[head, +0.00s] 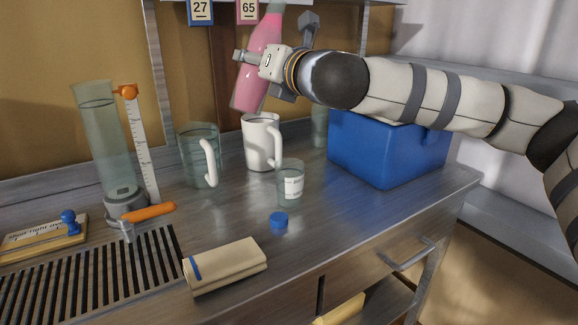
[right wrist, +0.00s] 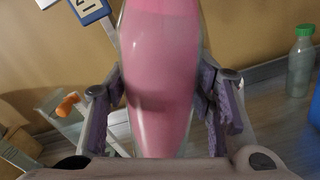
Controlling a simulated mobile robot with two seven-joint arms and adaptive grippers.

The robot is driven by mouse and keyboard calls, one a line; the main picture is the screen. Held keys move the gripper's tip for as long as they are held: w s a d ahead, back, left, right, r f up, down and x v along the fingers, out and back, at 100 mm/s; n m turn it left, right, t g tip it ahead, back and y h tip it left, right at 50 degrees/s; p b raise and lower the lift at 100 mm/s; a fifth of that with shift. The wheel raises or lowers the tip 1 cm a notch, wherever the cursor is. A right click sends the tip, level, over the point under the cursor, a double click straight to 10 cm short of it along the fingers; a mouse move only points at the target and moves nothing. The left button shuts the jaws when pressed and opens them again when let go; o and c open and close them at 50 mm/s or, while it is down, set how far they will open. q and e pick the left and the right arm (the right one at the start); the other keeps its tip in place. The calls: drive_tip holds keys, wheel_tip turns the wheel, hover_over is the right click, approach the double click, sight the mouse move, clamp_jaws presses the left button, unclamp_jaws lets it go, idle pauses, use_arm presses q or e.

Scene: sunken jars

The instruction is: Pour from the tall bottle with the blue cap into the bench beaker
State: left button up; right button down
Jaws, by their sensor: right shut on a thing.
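My right gripper (head: 262,62) is shut on the tall bottle (head: 252,88), which holds pink liquid. The bottle is slightly tilted, its base lower left and its neck at the top edge of the head view. It fills the middle of the right wrist view (right wrist: 160,80) between the fingers (right wrist: 165,110). Its mouth is cut off there. A blue cap (head: 279,220) lies on the bench. A small clear beaker (head: 290,185) with a white label stands upright behind the cap. The bottle is above and behind it, above the white mug. My left gripper is not in view.
A white mug (head: 261,143), a glass jug (head: 197,160) and a tall glass cylinder (head: 104,140) stand on the bench. A blue box (head: 385,150) is at right. A green-capped bottle (right wrist: 301,65) shows in the right wrist view. A folded cloth (head: 225,266) lies in front.

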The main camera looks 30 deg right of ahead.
sight(241, 107)
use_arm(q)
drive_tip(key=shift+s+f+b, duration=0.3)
use_arm(e)
drive_tip(key=shift+s+a+f+m, duration=0.1)
drive_tip(key=shift+f+m, duration=0.1)
drive_tip(key=shift+m, duration=0.1)
idle(0.3)
drive_tip(key=shift+a+f, duration=0.25)
drive_tip(key=shift+f, duration=0.1)
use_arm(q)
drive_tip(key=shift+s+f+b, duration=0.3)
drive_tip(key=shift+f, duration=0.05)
use_arm(e)
drive_tip(key=shift+a, duration=0.1)
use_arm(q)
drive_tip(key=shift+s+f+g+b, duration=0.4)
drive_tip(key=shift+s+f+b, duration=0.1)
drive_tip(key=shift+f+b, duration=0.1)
use_arm(e)
drive_tip(key=shift+a+f+m, duration=0.5)
drive_tip(key=shift+a+m, duration=0.05)
drive_tip(key=shift+m, duration=0.15)
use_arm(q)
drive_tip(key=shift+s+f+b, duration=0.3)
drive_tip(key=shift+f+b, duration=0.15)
use_arm(e)
drive_tip(key=shift+a+f+m, duration=0.25)
drive_tip(key=shift+f+m, duration=0.05)
drive_tip(key=shift+f, duration=0.15)
